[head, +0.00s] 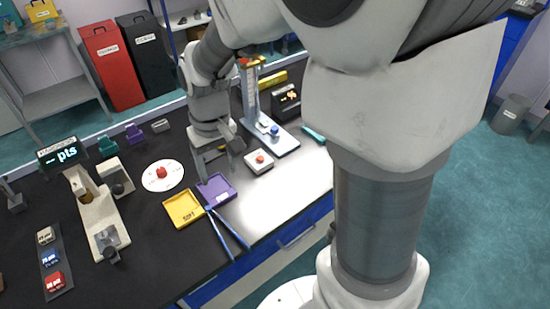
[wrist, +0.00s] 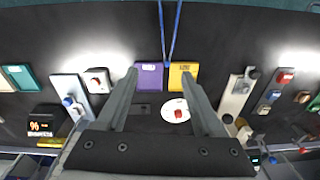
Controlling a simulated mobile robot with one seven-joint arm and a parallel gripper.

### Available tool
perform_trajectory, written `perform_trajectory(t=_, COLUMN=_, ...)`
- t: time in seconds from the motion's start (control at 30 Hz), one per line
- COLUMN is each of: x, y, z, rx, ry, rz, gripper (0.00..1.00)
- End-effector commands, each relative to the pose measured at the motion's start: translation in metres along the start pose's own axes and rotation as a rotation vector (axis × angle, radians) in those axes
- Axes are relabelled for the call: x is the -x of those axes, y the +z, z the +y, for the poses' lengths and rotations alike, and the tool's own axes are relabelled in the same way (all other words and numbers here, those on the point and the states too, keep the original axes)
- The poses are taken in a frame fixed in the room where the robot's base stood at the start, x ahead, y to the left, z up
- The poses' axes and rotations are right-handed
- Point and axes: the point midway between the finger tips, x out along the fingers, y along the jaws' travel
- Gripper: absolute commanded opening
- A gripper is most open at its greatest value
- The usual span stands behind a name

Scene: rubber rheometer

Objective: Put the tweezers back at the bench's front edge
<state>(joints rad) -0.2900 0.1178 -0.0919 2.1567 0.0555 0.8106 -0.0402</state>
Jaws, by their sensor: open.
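The blue tweezers (head: 228,234) lie on the black bench (head: 130,270), their two legs spread in a narrow V. The joined end is by the adjacent corners of the yellow tray (head: 170,215) and the purple tray (head: 213,177); the free ends reach the bench's front edge. The tweezers also show at the top of the wrist view (wrist: 170,35), beyond my fingertips. My gripper (head: 218,163) is above the bench near the purple tray. In the wrist view my gripper (wrist: 160,75) is open with its fingers wide apart and nothing held between them.
A white disc with a red piece (head: 161,172) lies behind the yellow tray. A beige device (head: 98,215) and a sample strip (head: 55,260) stand to the left. A tall stand (head: 250,95) and a small white unit (head: 259,161) are to the right.

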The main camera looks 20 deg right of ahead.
Motion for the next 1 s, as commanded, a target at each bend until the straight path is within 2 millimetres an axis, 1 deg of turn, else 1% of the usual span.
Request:
perform_trajectory(t=0.03, x=0.018, y=0.007, z=0.006, rx=-0.017, ry=-0.003, rz=0.039, gripper=0.69)
perform_trajectory(t=0.2, x=0.063, y=0.036, z=0.021, rx=-0.061, ry=-0.001, rz=0.140, gripper=0.69)
perform_trajectory(t=0.3, x=0.086, y=0.056, z=0.028, rx=-0.085, ry=0.008, rz=0.202, gripper=0.69)
perform_trajectory(t=0.5, x=0.118, y=0.097, z=0.041, rx=-0.137, ry=0.037, rz=0.322, gripper=0.69)
perform_trajectory(t=0.6, x=0.127, y=0.116, z=0.044, rx=-0.158, ry=0.055, rz=0.370, gripper=0.69)
perform_trajectory(t=0.7, x=0.133, y=0.130, z=0.047, rx=-0.175, ry=0.071, rz=0.405, gripper=0.69)
perform_trajectory(t=0.83, x=0.136, y=0.139, z=0.049, rx=-0.187, ry=0.082, rz=0.430, gripper=0.69)
perform_trajectory(t=1.0, x=0.136, y=0.142, z=0.049, rx=-0.190, ry=0.085, rz=0.436, gripper=0.69)
